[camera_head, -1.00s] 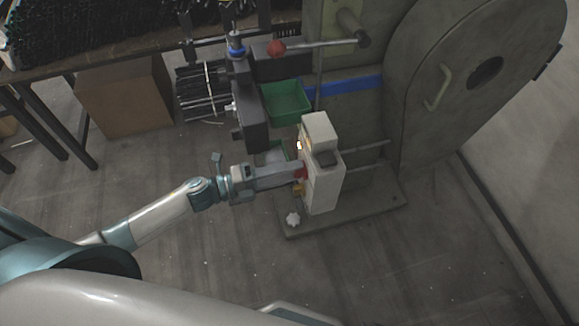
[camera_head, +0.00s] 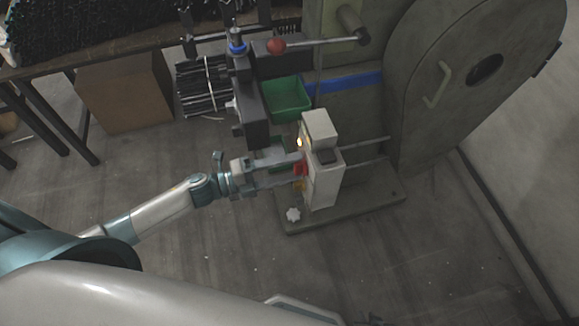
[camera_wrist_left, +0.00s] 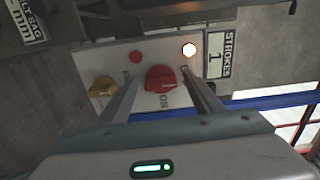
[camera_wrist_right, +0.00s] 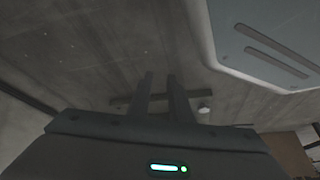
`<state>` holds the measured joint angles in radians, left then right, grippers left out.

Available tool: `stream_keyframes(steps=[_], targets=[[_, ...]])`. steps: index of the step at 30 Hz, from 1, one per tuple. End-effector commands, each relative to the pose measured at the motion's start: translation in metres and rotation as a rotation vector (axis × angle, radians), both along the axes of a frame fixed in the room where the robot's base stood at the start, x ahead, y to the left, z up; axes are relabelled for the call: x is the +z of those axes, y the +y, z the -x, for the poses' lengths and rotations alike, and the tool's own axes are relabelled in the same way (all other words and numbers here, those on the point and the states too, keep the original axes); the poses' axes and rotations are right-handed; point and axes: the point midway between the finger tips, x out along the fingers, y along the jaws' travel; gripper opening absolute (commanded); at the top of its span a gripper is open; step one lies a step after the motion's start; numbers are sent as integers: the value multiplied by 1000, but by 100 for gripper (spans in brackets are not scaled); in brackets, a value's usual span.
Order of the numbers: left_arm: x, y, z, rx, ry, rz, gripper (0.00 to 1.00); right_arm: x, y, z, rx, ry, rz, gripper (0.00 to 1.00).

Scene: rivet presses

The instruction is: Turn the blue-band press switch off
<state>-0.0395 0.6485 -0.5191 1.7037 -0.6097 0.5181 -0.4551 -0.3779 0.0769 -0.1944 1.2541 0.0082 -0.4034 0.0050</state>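The blue-band press (camera_head: 345,84) has a blue stripe across its body. Its pale control box (camera_head: 323,185) stands at the front of its base. In the left wrist view the box panel carries a red rotary switch (camera_wrist_left: 160,78) with ON printed below it. A lit white lamp (camera_wrist_left: 189,50) is at its upper right. My left gripper (camera_head: 301,168) is at the box panel. Its fingers (camera_wrist_left: 165,80) are open on either side of the switch, with gaps showing. My right gripper (camera_wrist_right: 160,78) shows only in its own wrist view, empty, with a narrow gap between its fingers.
A red-ball lever (camera_head: 277,46) and a green bin (camera_head: 287,98) are above the box. A yellow knob (camera_wrist_left: 102,86) and a small red button or lamp (camera_wrist_left: 136,57) share the panel. A cardboard box (camera_head: 125,92) stands under the table at left. The floor in front is clear.

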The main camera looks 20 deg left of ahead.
Motion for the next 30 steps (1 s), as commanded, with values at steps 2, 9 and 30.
stream_keyframes(steps=[2, 9, 30], targets=[[0, 0, 0, 0, 0, 0, 59, 0, 0, 0, 0, 0, 0, 18], [0, 0, 0, -1, -1, -1, 59, 0, 0, 0, 0, 1, 0, 18], [-4, 68, 47, 0, 2, -3, 59, -12, -18, 15, -10, 110, 33, 18]])
